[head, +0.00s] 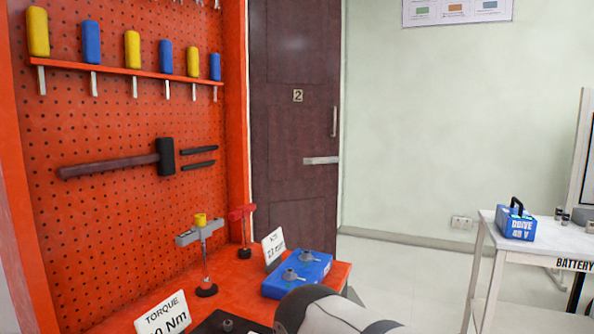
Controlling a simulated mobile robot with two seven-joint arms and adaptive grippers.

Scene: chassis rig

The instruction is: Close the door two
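A dark brown door (294,110) with a small number 2 plate (298,96) stands behind the orange tool wall in the head view. A light lever handle (321,160) sticks out near its right edge. A slim upright pull (334,121) sits above that handle. The tool wall and bench hide the door's left edge and part of its bottom. I cannot tell from this view whether the door is ajar or fully shut. A rounded grey and black part of my own arm shows at the bottom middle. Neither gripper is in view.
An orange pegboard (120,130) with a bench carries torque tools and a blue block (297,273) at the left and front. A white cart (525,245) with a blue battery (515,222) stands at the right. Open floor (400,265) lies between them.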

